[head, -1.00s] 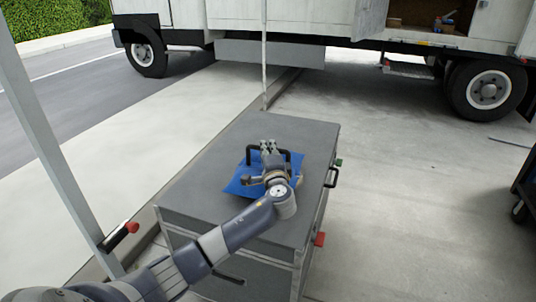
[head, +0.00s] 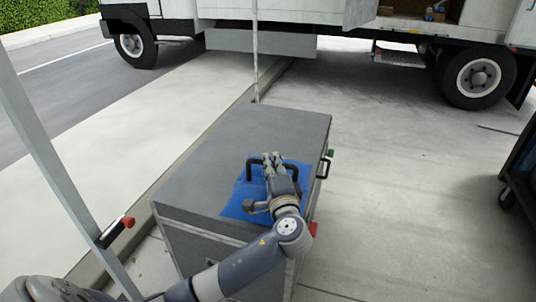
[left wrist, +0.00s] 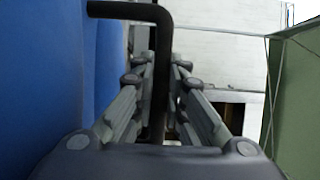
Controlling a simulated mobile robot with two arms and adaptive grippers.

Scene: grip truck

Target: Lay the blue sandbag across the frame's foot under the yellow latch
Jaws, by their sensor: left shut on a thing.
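The blue sandbag (head: 238,204) is over the grey case's top, near its right edge in the head view. I cannot tell whether it touches the case. My left gripper (head: 268,158) is above the bag, shut on its black handle (head: 284,158). In the left wrist view the handle (left wrist: 161,50) passes between the fingers (left wrist: 163,66), and the blue bag (left wrist: 45,80) fills the left side. My gripper and forearm hide part of the bag. The yellow latch and the frame's foot under it are not visible. My right gripper is not in view.
The grey case (head: 225,150) stands in front of me. A grey post with a red-tipped handle (head: 118,230) stands at left, and a thin pole (head: 255,50) behind the case. A truck (head: 330,30) crosses the back. A dark wheeled cart (head: 522,165) is at right. Pavement between is clear.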

